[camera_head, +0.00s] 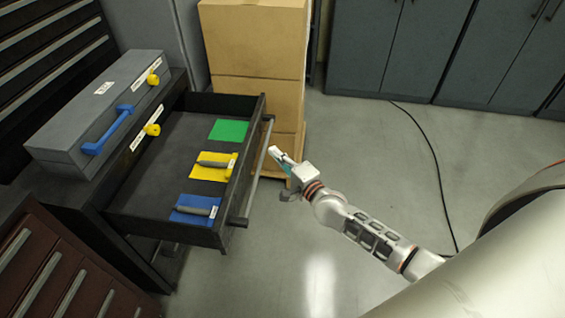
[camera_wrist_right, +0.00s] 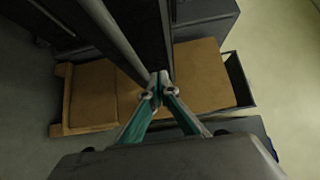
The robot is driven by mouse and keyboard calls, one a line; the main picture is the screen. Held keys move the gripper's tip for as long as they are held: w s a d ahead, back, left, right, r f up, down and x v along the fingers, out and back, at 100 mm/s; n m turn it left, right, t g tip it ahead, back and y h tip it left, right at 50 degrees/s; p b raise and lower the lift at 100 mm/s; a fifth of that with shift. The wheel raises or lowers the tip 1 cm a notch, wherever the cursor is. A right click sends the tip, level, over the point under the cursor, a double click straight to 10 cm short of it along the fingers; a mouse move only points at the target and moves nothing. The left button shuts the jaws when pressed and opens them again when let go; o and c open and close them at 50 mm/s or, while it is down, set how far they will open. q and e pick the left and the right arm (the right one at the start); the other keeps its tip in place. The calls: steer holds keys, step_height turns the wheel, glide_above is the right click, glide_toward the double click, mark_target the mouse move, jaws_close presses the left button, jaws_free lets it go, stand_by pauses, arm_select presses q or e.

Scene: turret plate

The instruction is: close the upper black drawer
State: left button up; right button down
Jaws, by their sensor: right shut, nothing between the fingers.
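The upper black drawer (camera_head: 150,172) stands pulled out of its dark cabinet in the head view. Inside it are a green pad (camera_head: 228,130), a yellow pad (camera_head: 207,173) and a blue pad (camera_head: 183,214); grey tools lie on the yellow and blue ones. A long bar handle (camera_head: 259,172) runs along the drawer's front. My right gripper (camera_head: 273,151) is shut and empty, close to the handle's outer side. In the right wrist view, its fingertips (camera_wrist_right: 158,78) meet beside the bar; I cannot tell whether they touch it. My left gripper is not in view.
A grey case (camera_head: 80,125) with a blue handle and yellow latches lies on the cabinet top. Stacked cardboard boxes (camera_head: 255,45) stand behind the drawer. A black cable (camera_head: 437,170) crosses the floor at right. A red-brown drawer cabinet (camera_head: 60,270) is at lower left.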

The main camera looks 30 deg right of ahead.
mark_target(252, 141)
steer(key=w+a, duration=0.1)
steer(key=w, duration=0.1)
steer(key=w+a, duration=0.2)
steer(key=shift+w+a, duration=0.35)
steer(key=shift+a, duration=0.05)
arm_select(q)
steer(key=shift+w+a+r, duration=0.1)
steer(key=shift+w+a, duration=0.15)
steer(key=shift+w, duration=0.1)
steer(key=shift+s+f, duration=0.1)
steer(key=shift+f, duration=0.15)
arm_select(e)
steer(key=shift+a, duration=0.1)
